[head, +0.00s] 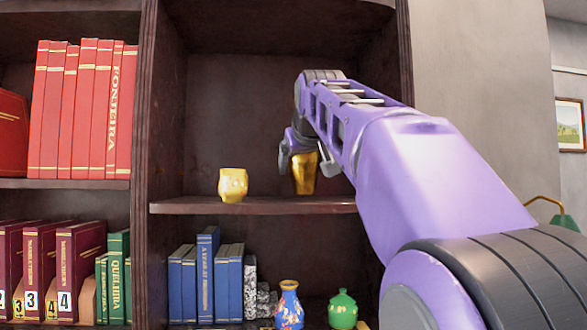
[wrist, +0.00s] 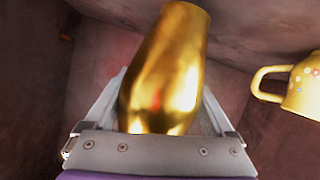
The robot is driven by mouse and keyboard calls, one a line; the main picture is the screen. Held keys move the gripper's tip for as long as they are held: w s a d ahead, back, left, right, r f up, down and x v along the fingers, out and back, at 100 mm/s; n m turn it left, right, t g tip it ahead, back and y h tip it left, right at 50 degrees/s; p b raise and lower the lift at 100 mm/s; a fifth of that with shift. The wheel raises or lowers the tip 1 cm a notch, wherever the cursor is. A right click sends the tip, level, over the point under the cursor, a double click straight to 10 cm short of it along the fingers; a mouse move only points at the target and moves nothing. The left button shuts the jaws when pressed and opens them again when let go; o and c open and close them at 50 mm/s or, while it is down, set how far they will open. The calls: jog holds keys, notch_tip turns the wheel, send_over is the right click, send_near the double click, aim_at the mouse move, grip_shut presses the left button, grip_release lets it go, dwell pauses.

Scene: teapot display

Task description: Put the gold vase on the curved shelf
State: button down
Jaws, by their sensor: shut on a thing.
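The gold vase (head: 304,180) is upright between the fingers of my gripper (head: 306,160), over the right part of the shelf with the curved front edge (head: 250,206). I cannot tell if its base touches the shelf. In the wrist view the shiny gold vase (wrist: 172,65) fills the middle, with a finger of my gripper (wrist: 165,100) on each side. My arm hides the right end of the shelf and part of the vase's top.
A yellow mug (head: 233,185) stands on the same shelf, left of the vase; it also shows in the wrist view (wrist: 303,88). Blue books (head: 207,275), a blue vase (head: 289,305) and a green lidded pot (head: 342,310) are below.

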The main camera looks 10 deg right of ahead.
jog(key=shift+f, duration=0.45)
jog(key=shift+f, duration=0.1)
jog(key=shift+f, duration=0.1)
grip_release()
